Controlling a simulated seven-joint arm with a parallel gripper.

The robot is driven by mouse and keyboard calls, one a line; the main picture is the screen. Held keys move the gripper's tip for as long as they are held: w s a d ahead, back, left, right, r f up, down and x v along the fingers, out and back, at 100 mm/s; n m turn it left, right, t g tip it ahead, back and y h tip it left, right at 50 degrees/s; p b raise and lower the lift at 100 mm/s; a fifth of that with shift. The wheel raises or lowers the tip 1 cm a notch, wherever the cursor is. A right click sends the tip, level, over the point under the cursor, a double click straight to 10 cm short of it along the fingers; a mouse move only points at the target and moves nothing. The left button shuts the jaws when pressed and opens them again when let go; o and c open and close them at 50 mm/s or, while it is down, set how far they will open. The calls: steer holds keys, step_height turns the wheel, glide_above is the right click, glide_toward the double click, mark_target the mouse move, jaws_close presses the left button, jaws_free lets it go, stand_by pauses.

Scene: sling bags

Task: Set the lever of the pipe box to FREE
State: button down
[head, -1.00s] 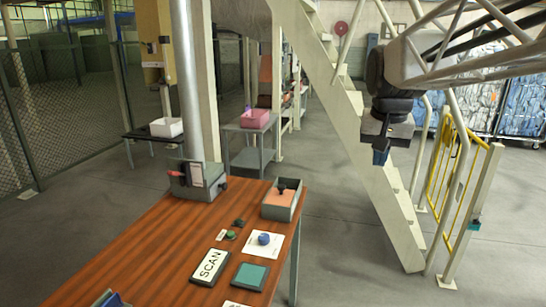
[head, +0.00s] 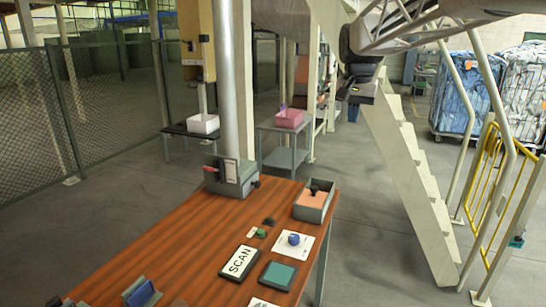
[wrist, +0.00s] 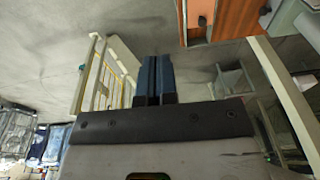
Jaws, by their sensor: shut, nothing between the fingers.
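The pipe box (head: 245,183) is a grey box at the far end of the wooden table, at the foot of a tall silver pipe (head: 229,80). A small red lever (head: 210,169) shows on its left side, beside a white label plate (head: 231,172). The lettering is too small to read, so I cannot tell the lever's setting. My gripper (head: 353,112) hangs in the air to the right of the pipe box, above floor level and beyond the table's right edge. In the wrist view my gripper (wrist: 157,76) has its two blue fingers together, with nothing between them.
The wooden table (head: 190,238) also carries a grey tray (head: 314,206), a SCAN plate (head: 240,262), a teal pad (head: 278,276) and a blue knob on a white card (head: 294,239). A pale staircase (head: 415,180) stands right of the table. A yellow gate (head: 490,185) is further right.

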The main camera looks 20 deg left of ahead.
steer(key=w+a, duration=0.4)
steer(key=a, duration=0.3)
steer(key=w+a, duration=0.4)
steer(key=a, duration=0.3)
glide_above(213, 169)
steer(key=a, duration=0.1)
step_height(213, 169, down, 13)
steer(key=shift+w+a+g, duration=0.2)
steer(key=shift+w+g, duration=0.15)
steer(key=shift+g, duration=0.05)
steer(key=shift+f, duration=0.2)
step_height(213, 169, down, 11)
steer(key=shift+s+f, duration=0.1)
steer(key=shift+s, duration=0.05)
steer(key=shift+s+f, duration=0.3)
steer(key=shift+f, duration=0.2)
steer(key=shift+s+f, duration=0.25)
steer(key=shift+f, duration=0.2)
steer(key=shift+s, duration=0.1)
